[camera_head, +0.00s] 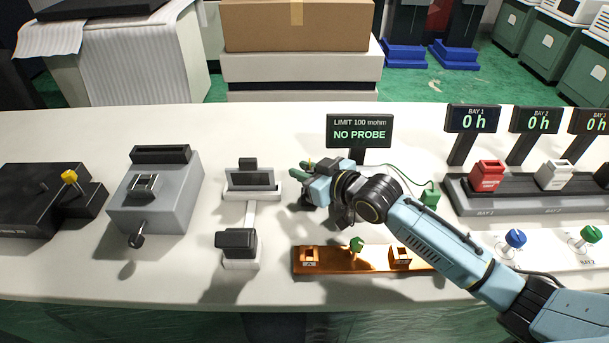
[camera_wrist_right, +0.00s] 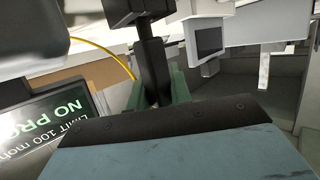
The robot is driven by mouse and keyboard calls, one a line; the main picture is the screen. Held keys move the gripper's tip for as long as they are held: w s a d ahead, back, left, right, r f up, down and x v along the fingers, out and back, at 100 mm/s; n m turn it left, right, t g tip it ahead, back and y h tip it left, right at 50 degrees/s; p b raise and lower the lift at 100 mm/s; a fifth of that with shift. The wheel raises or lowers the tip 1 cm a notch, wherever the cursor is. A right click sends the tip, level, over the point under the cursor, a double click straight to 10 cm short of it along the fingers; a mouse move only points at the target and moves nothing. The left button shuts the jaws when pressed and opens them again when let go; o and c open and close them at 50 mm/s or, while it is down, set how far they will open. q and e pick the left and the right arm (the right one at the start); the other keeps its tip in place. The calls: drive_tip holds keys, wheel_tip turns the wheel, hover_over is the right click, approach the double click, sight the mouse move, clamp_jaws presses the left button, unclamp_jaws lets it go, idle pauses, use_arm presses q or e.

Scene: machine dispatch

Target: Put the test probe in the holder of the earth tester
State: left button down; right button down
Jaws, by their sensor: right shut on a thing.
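My right gripper (camera_head: 309,176) is above the table, in front of the earth tester's display (camera_head: 359,131), which reads "NO PROBE". In the right wrist view its green fingers (camera_wrist_right: 158,92) are shut on a black upright piece (camera_wrist_right: 153,62), which I take to be the test probe. A yellow lead (camera_wrist_right: 108,52) curves beside it. In the head view the gripper hides most of the held piece. A copper-coloured board (camera_head: 331,262) with two slotted blocks and a green knob (camera_head: 356,244) lies in front. I cannot tell which part is the holder. My left gripper is not in view.
A green block (camera_head: 430,197) on a cable sits right of my wrist, partly behind my arm. A grey device (camera_head: 248,180) and a black block (camera_head: 236,241) stand to the left. Bay racks (camera_head: 520,205) and coloured knobs (camera_head: 515,238) are at the right.

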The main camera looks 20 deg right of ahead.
drive_tip(key=shift+f, duration=0.4)
drive_tip(key=shift+r, duration=0.1)
drive_tip(key=shift+f, duration=0.2)
drive_tip(key=c, duration=1.3)
unclamp_jaws()
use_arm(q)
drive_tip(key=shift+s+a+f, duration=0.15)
use_arm(e)
drive_tip(key=shift+r, duration=0.15)
